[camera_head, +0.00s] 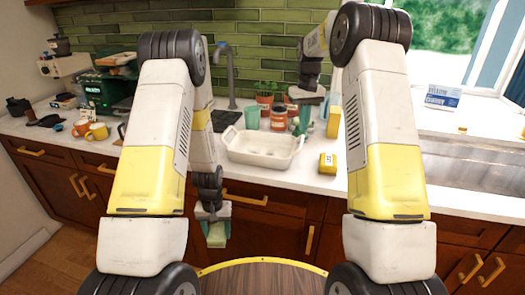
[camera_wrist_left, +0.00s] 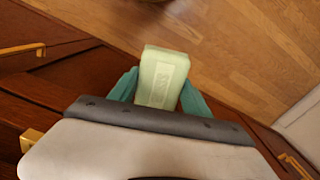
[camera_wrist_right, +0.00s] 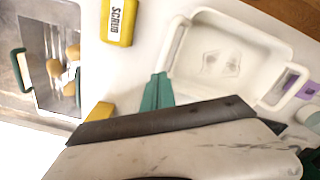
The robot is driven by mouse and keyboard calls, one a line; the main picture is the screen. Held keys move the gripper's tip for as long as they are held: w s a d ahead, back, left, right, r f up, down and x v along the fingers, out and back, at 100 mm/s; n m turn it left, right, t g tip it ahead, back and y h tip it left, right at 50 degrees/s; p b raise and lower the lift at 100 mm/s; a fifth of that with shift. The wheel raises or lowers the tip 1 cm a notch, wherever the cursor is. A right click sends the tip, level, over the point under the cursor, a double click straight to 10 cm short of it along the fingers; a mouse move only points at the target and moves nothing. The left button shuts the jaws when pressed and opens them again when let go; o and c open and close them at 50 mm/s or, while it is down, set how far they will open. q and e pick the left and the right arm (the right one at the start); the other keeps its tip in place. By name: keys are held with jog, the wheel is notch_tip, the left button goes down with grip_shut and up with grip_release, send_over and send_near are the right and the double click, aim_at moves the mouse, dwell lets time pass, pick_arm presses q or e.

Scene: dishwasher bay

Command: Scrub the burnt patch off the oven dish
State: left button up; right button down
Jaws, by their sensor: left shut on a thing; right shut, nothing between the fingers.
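The oven dish (camera_head: 262,150) is white with two handles and lies upright on the counter. The right wrist view shows its inside (camera_wrist_right: 235,62), with faint grey marks on the floor. A yellow block lettered SCRUB (camera_wrist_right: 117,20) lies beside the dish; it also shows in the head view (camera_head: 328,163). My left gripper (camera_wrist_left: 158,92) is shut on a pale green bar (camera_wrist_left: 163,75) with embossed letters, held in front of the cabinets below counter height (camera_head: 216,236). My right gripper (camera_wrist_right: 157,92) is shut and empty above the counter, beside the dish.
Another yellow object (camera_wrist_right: 100,111) is partly hidden behind my right gripper. The sink (camera_head: 475,165) is at the right. Plant pots and jars (camera_head: 278,117) stand behind the dish, and a tap (camera_head: 228,75) rises behind it. Mugs (camera_head: 97,131) and a coffee machine are at the left.

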jog(key=shift+r, duration=2)
